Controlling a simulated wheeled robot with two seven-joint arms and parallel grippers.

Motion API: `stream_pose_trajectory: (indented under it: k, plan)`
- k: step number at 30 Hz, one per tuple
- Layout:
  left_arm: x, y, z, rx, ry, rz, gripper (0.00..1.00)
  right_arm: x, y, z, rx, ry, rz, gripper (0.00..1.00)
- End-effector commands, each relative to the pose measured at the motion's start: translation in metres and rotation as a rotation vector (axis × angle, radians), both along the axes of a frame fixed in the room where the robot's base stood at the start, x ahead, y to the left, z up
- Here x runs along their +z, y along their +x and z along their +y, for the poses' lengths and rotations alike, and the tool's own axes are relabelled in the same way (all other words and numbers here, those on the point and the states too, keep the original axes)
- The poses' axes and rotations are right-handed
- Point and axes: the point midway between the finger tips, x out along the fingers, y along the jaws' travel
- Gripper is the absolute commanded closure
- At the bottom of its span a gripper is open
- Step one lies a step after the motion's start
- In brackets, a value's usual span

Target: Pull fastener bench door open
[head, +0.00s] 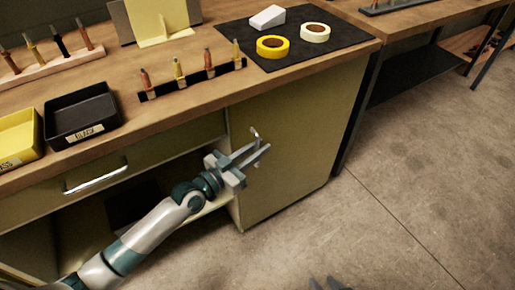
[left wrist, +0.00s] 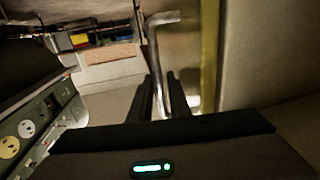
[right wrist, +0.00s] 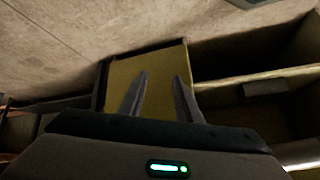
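The fastener bench door (head: 303,130) is an olive panel at the right end of the bench front, with a slim metal handle (head: 256,134) near its upper left. I cannot tell whether the door stands slightly ajar. My left gripper (head: 264,148) is at the handle. In the left wrist view, the handle (left wrist: 165,62) runs between the closely spaced fingers of the left gripper (left wrist: 160,90), which look closed around it. My right gripper (head: 328,284) shows only its tips at the bottom of the head view. In the right wrist view, the right gripper (right wrist: 160,82) is open and empty.
The wooden benchtop (head: 190,107) carries a black tray (head: 82,115), a yellow tray (head: 22,140), a fastener rack (head: 195,80) and a dark mat (head: 330,55) with tape rolls. A drawer handle (head: 95,178) is left of my arm. Floor (head: 400,190) in front of the door is clear.

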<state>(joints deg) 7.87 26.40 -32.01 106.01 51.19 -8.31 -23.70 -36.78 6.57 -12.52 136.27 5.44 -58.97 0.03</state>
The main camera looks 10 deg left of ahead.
Motion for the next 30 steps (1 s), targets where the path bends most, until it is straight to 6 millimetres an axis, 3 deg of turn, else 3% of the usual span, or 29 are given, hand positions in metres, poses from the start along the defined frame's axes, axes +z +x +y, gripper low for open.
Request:
stream_pose_trajectory:
  k: [1,3,19,30]
  plan:
    - [0.000,0.000,0.000,0.000,0.000,0.000,0.91,0.000,0.000,0.000,0.000,0.000,0.000,0.69]
    - [0.000,0.000,0.000,0.000,0.000,0.000,1.00,0.000,0.000,0.000,0.000,0.000,0.001,0.69]
    - [0.001,-0.007,-0.006,0.017,-0.002,0.003,1.00,0.001,-0.007,-0.006,0.001,-0.024,0.042,0.69]
    - [0.004,-0.030,-0.031,0.079,-0.004,0.006,1.00,-0.004,-0.024,-0.042,-0.024,-0.138,0.218,0.69]
